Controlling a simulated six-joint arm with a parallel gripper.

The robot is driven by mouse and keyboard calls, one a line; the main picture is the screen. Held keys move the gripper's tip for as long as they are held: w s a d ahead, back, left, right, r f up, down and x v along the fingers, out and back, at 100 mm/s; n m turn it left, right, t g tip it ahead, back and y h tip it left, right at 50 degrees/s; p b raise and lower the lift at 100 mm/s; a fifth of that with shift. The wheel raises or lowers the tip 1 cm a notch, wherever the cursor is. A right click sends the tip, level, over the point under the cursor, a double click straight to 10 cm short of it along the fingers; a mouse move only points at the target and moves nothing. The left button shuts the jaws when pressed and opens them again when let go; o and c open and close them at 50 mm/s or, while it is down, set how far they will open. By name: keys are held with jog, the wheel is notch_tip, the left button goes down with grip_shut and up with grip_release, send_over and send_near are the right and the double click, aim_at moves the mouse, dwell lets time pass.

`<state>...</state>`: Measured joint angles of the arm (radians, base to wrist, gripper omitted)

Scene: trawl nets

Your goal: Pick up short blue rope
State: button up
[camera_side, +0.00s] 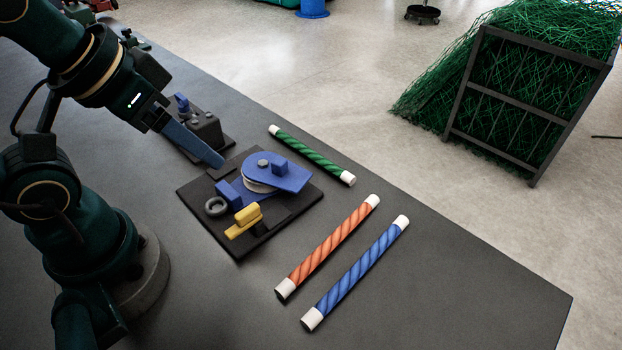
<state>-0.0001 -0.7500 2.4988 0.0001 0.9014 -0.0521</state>
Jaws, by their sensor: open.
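One blue twisted rope (357,273) with white ends lies on the dark table, at the front right of the rope group. It lies straight and slanted, its upper end to the right. My gripper (217,160) is at the upper left, above the table and far from the blue rope. It points down and to the right, with a long blue finger whose tip is near the black fixture board. The gripper is open, with nothing seen in it; the gap between its fingers is hard to see from this side.
An orange rope (330,245) lies parallel and close to the left of the blue one. A green rope (312,155) lies farther back. A black board (235,244) carries a blue fixture (285,176) and a yellow handle (247,214). The table right of the blue rope is clear.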

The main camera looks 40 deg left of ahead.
jog(key=w+r+n, duration=0.2)
jog(key=m+g, duration=0.2)
jog(key=g, duration=0.4)
send_over(324, 303)
notch_tip(324, 303, down, 13)
jog(key=shift+r, duration=0.1)
jog(key=shift+f, duration=2.3)
grip_shut()
